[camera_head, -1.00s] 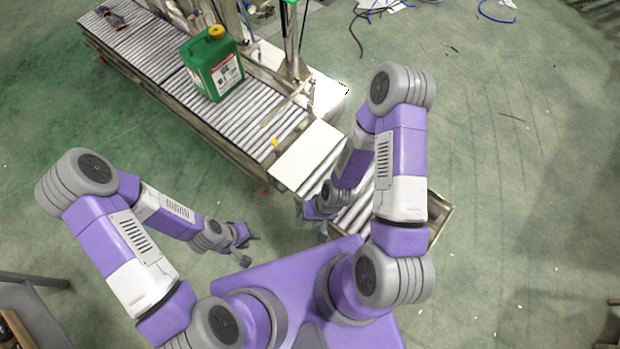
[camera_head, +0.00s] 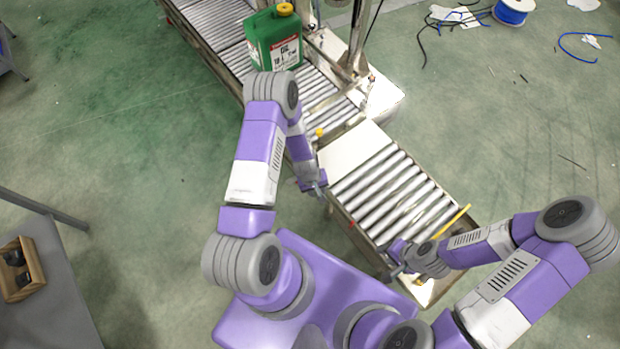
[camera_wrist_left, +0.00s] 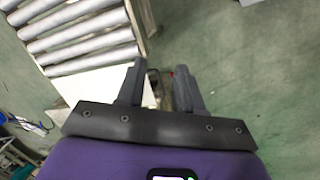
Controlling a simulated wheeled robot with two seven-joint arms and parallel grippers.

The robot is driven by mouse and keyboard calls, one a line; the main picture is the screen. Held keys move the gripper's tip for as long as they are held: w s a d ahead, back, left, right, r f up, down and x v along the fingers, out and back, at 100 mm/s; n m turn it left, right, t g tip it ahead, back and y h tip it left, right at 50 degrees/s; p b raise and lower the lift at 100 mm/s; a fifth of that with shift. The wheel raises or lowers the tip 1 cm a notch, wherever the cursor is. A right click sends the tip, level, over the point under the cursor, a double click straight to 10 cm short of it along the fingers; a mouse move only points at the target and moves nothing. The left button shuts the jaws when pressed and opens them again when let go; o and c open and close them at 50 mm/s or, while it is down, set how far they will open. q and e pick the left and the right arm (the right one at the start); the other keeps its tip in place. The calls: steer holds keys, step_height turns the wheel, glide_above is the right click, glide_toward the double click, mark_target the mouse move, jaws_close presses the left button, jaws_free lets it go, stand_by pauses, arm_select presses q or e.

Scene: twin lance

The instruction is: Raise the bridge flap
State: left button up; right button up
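The bridge flap looks to be the pale flat plate (camera_head: 352,146) between the two roller conveyor sections; it lies level in the head view. My left gripper (camera_head: 318,190) is at the near side of the conveyor, just below the plate's near corner. The left wrist view shows its two fingers (camera_wrist_left: 160,88) apart, with nothing clearly held. My right gripper (camera_head: 392,264) is at the near side of the short roller section, close to its front end; its fingers are too small to read.
A green oil can (camera_head: 274,42) stands on the far conveyor. The short roller section (camera_head: 392,192) has a yellow bar (camera_head: 453,222) near its end. A yellow knob (camera_head: 319,132) sits beside the plate. Blue spool (camera_head: 513,10) and cables lie on the floor at top right.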

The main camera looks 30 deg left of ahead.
arm_select(q)
steer(key=w+a+f+n+t+y+b, duration=0.1)
steer(key=w+a+f+n+b, duration=0.45)
steer(key=w+a+f, duration=0.6)
step_height(320, 180, down, 9)
steer(key=b, duration=0.4)
steer(key=shift+w+d+r, duration=0.1)
steer(key=shift+c, duration=0.5)
jaws_close()
